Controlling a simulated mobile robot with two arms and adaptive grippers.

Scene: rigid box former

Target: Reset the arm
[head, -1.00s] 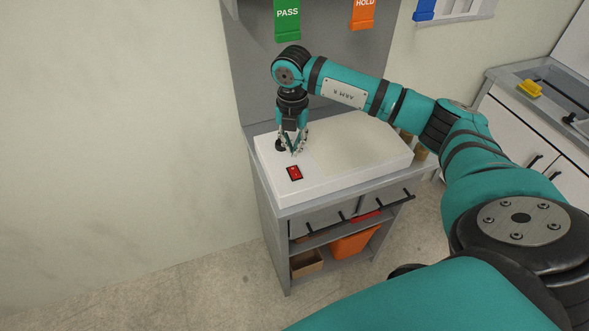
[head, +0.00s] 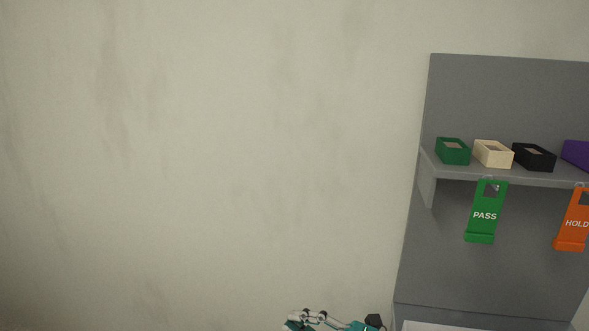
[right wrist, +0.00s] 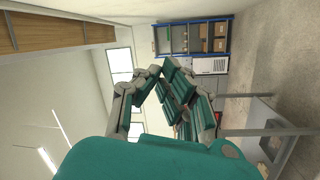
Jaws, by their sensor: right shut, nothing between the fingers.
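My right gripper (head: 297,320) shows only in part at the bottom edge of the head view, its fingers pointing left in front of the wall. In the right wrist view the right gripper's two fingers (right wrist: 160,74) come together at the tips, shut and empty. Only a strip of the white machine (head: 440,326) shows at the bottom right of the head view; its red switch is out of view. Most of my right arm is below the head picture. My left gripper is in neither view.
A grey back panel holds a shelf (head: 440,171) with green, cream, black and purple boxes. A green PASS tag (head: 485,215) and an orange HOLD tag (head: 573,222) hang below. Bare wall fills the left. The wrist view shows a blue rack (right wrist: 182,38) with cartons, far off.

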